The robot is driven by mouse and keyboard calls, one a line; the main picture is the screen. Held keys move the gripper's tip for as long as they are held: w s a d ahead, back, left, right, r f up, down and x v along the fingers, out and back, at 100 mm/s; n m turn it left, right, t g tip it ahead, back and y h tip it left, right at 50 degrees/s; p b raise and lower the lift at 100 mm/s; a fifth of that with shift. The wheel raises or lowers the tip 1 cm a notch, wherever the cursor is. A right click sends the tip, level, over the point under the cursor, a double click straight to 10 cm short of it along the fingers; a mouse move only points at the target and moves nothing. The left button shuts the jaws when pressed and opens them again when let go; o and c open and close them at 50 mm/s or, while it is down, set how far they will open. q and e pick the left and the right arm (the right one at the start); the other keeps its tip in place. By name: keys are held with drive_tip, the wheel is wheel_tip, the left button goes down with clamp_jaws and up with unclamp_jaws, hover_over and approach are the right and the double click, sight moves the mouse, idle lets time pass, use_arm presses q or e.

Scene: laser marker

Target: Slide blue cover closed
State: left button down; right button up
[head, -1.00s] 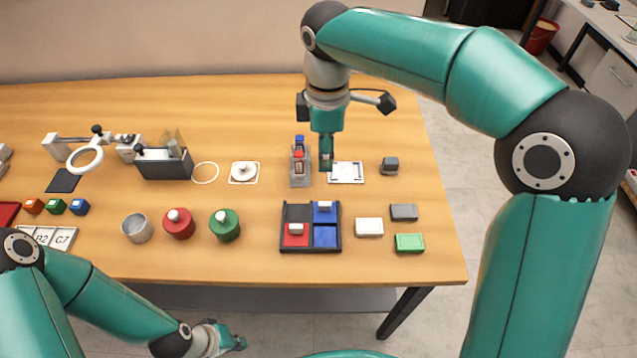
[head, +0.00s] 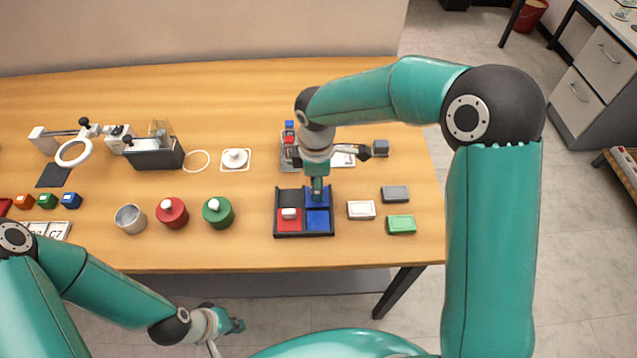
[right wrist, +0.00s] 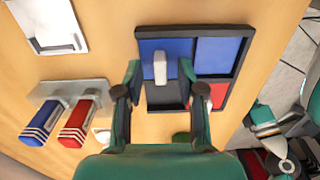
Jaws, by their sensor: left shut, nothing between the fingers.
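The blue cover (right wrist: 148,48) with a white handle (right wrist: 160,68) lies over the far right compartment of the dark tray (head: 276,214), as the head view shows. The bare blue compartment (head: 319,222) is at the near right. My right gripper (head: 317,195) is above the blue cover and hides its handle in the head view. In the right wrist view its fingers (right wrist: 160,74) are open, one on each side of the handle; I cannot tell whether they touch it. My left gripper (head: 236,326) is shut and empty, off the table's front edge.
A red cover (head: 285,226) with a white knob is at the tray's near left. White (head: 361,210), grey (head: 395,194) and green (head: 401,225) blocks lie to the right. Red and blue plugs (right wrist: 78,124) stand in a grey holder behind the tray.

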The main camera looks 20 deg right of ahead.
drive_tip(key=shift+f, duration=0.4)
clamp_jaws()
